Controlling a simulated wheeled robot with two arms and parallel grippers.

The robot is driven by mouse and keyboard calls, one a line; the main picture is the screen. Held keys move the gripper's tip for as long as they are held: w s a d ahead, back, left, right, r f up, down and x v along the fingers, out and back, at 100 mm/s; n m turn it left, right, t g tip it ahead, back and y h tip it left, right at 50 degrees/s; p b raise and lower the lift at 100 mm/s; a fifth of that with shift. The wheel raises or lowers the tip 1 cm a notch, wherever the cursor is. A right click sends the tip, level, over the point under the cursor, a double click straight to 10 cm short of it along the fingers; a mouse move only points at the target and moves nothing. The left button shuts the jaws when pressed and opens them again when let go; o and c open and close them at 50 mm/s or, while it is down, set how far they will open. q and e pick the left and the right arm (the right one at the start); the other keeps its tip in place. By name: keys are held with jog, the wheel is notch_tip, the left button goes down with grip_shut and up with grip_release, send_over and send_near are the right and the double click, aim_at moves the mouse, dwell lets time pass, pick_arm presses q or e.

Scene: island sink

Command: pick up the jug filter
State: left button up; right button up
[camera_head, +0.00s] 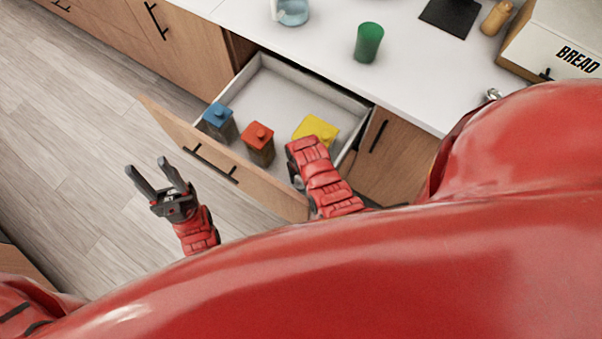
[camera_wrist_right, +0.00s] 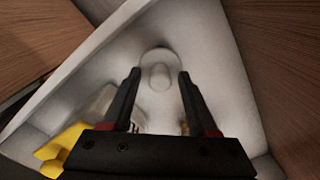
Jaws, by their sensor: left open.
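A white round piece with a raised centre, which looks like the jug filter (camera_wrist_right: 160,75), is in the drawer in the right wrist view. It shows between and just beyond the fingertips of my right gripper (camera_wrist_right: 159,74), which is open with nothing held. In the head view my red right arm hangs over the near right part of the open drawer (camera_head: 270,82); it hides the right fingers and the white piece. My left gripper (camera_head: 147,164) is open and empty, left of the drawer front over the floor.
The drawer holds a blue-lidded jar (camera_head: 218,122), a red-lidded jar (camera_head: 258,143) and a yellow-lidded item (camera_head: 316,130). On the counter stand a clear blue jug (camera_head: 292,11), a green cup (camera_head: 368,43) and a bread box (camera_head: 560,45). The drawer's back is clear.

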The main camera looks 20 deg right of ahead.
grip_shut()
dwell(1.2)
